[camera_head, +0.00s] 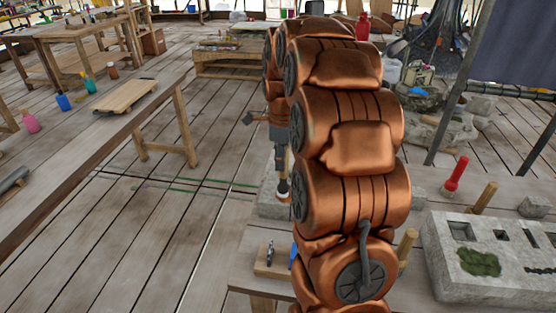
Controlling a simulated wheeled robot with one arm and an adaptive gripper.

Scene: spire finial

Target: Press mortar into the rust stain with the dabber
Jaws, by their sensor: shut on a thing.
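My gripper (281,165) shows in part just left of my copper-coloured arm, which hides much of it. It points down and is shut on a slim dark tool, seemingly the dabber (282,186), with a pale lower end. The tool's end is over or against a grey stone block (272,208), mostly behind my arm; I cannot tell whether they touch. A larger pale stone block (455,262) at the right has square recesses, a green mossy patch (478,262) and a dark crack. I cannot make out the rust stain or any mortar clearly.
A red-topped bottle (456,173) and a wooden handle (484,198) stand behind the large block. A small wooden holder (268,263) sits at the near bench's left. A side bench (60,150) carries bottles and a wooden board (126,95).

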